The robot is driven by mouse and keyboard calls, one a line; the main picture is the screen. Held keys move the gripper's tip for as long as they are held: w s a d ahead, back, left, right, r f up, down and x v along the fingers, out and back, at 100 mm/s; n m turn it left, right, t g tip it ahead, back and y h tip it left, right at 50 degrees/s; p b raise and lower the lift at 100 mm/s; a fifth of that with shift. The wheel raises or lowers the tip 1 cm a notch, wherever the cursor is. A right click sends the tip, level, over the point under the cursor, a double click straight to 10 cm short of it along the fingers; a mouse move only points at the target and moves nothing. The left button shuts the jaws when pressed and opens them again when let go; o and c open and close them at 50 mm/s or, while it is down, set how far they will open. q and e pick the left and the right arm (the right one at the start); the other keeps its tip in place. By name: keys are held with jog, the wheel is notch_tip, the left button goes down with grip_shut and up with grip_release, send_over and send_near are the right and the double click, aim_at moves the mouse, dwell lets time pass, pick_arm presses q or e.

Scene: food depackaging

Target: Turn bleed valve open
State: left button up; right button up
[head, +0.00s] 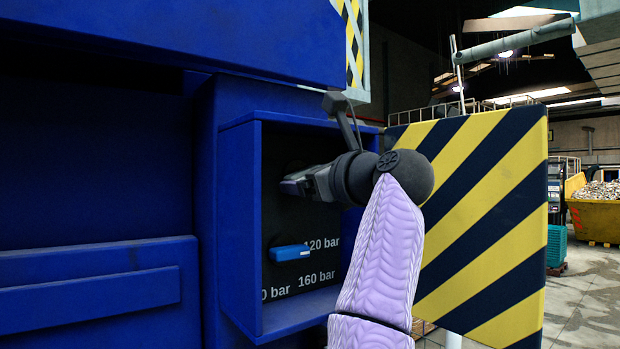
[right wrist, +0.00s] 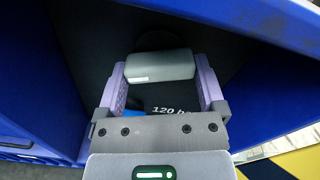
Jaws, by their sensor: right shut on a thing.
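A grey valve handle (right wrist: 160,67) sits on the dark back panel (right wrist: 90,50) of a blue cabinet box. My right gripper (head: 293,183) reaches into the box from the right. In the right wrist view its two purple fingers stand at either end of the grey handle, shut on it. In the head view the gripper mostly hides this handle. A blue valve handle (head: 290,253) lies below, beside the "120 bar" and "160 bar" labels, apart from the gripper. A bit of it shows in the right wrist view (right wrist: 134,112). My left gripper is not in view.
The box's blue side walls (head: 240,220) and bottom ledge (head: 300,312) closely frame the panel. An open door with yellow and black stripes (head: 490,220) stands right of my forearm. A yellow skip (head: 595,215) is far off at the right.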

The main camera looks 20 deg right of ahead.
jog(key=shift+a+f+m, duration=0.1)
jog(key=shift+f+m, duration=0.05)
jog(key=shift+m, duration=1.95)
jog(key=o, duration=1)
jog(key=shift+c, duration=0.2)
jog(key=b+v, duration=0.6)
jog(key=v, duration=0.4)
jog(key=shift+w, duration=0.1)
